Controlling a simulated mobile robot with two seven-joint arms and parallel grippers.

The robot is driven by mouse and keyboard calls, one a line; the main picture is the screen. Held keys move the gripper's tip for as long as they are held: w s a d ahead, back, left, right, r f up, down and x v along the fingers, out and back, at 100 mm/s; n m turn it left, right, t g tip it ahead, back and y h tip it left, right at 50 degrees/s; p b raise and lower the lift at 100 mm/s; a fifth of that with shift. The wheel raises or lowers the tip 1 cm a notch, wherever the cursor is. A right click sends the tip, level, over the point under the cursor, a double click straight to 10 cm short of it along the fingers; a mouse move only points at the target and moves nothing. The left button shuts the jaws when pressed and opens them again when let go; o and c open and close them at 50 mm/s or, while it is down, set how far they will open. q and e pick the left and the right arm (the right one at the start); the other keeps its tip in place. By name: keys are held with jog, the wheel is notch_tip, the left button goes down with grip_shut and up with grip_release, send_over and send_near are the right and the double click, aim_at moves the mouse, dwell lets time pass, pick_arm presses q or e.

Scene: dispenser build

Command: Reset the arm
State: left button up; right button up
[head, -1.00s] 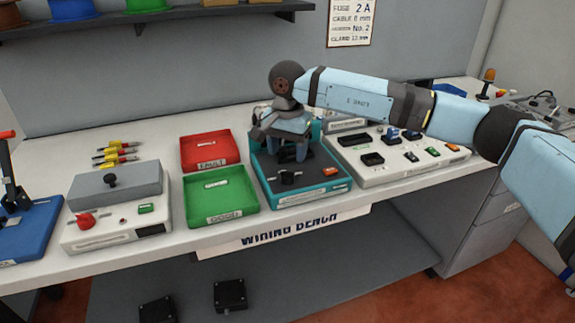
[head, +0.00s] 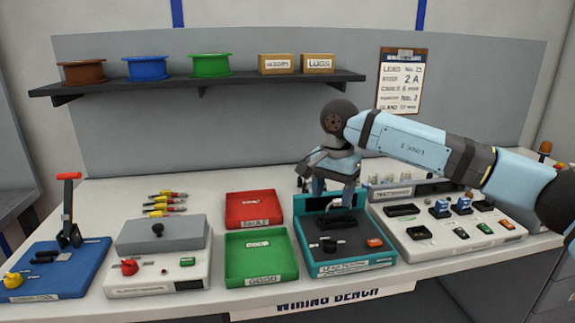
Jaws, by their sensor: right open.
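My right arm comes in from the right, and its gripper (head: 334,196) points down over the back of the teal fixture (head: 350,266). Its jaws are open, close above a dark part (head: 337,217) on the fixture; I cannot tell if they touch it. Part of the fixture's back wall is hidden behind the gripper. A small black knob piece (head: 328,245) and an orange switch (head: 375,243) show on the fixture's front. My left gripper is out of view.
A red tray (head: 254,222) and a green tray (head: 262,281) lie left of the fixture. A grey parts panel (head: 460,240) stands to its right. A grey-lidded box (head: 190,271) and a blue lever press (head: 85,255) stand further left. A shelf (head: 200,88) holds spools above.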

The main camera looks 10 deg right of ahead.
jog(key=s+a+f+m+g+y, duration=0.2)
jog(key=s+a+f+m+y, duration=0.3)
jog(key=s+a+y, duration=0.5)
jog(key=s+a+f+m+g+y, duration=0.3)
jog(key=s+a+f+m+y, duration=0.3)
jog(key=a, duration=0.7)
jog(key=s+d+f+n+t+h, duration=0.25)
jog(key=d+f+n+t, duration=0.4)
jog(key=n+t, duration=0.75)
jog(key=s+d+f+n+t+h, duration=0.1)
jog(key=d+f+n+t+h, duration=0.5)
jog(key=n, duration=1.4)
jog(key=s+d+f+m+g+h, duration=0.4)
jog(key=s+d+f+m, duration=0.6)
jog(key=s+f+m, duration=0.3)
pick_arm(q)
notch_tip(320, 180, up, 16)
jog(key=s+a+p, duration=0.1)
jog(key=p, duration=2.1)
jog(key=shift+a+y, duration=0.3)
pick_arm(e)
notch_tip(320, 180, up, 16)
jog(key=s+d+n, duration=0.1)
jog(key=s, duration=0.1)
jog(key=shift+d, duration=0.15)
